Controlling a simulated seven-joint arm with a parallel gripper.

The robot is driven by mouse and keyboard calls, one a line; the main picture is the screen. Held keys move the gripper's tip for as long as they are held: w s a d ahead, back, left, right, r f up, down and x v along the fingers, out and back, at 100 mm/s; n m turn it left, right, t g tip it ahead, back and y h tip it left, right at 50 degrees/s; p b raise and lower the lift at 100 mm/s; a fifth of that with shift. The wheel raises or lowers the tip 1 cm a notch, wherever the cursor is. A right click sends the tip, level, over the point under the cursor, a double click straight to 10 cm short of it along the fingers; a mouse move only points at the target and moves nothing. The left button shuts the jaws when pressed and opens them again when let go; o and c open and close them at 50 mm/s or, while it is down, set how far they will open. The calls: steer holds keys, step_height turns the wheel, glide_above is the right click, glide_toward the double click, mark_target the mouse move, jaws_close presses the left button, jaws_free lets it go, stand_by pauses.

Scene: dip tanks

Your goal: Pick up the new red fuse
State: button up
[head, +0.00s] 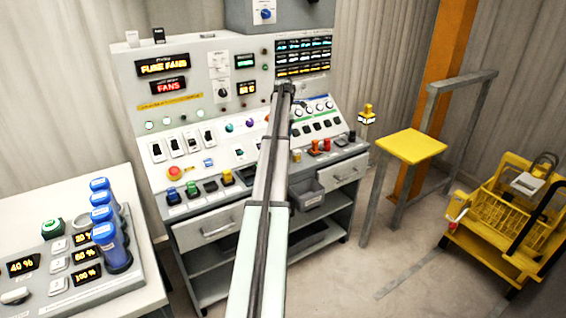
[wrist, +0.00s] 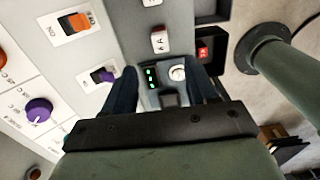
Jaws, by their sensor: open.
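In the wrist view, a small red piece with a pale marking (wrist: 203,50) sits in a dark recess at the upper right; it may be the new red fuse, but it is too small to be sure. My gripper (wrist: 165,82) is open and empty, its two dark fingers above the panel. The red piece lies beyond the right finger, apart from it. Between the fingers show green lights (wrist: 151,78), a white round button (wrist: 177,73) and a dark slot. In the head view my arm hides the gripper, and I cannot pick out the fuse.
The control console (head: 205,215) has switches, knobs and red pieces (head: 315,147) on its sloped desk. A grey bin (head: 309,193) hangs at its front. Blue cylinders (head: 112,249) stand at left. A yellow stool (head: 411,146) and yellow cart (head: 500,213) stand at right.

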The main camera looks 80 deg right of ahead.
step_height(320, 180, down, 12)
steer(key=shift+a+r, duration=0.1)
steer(key=shift+r, duration=0.05)
stand_by(0.5)
steer(key=c, duration=1.1)
steer(key=shift+o, duration=0.2)
steer(key=shift+w+r, duration=0.1)
steer(key=shift+r, duration=0.05)
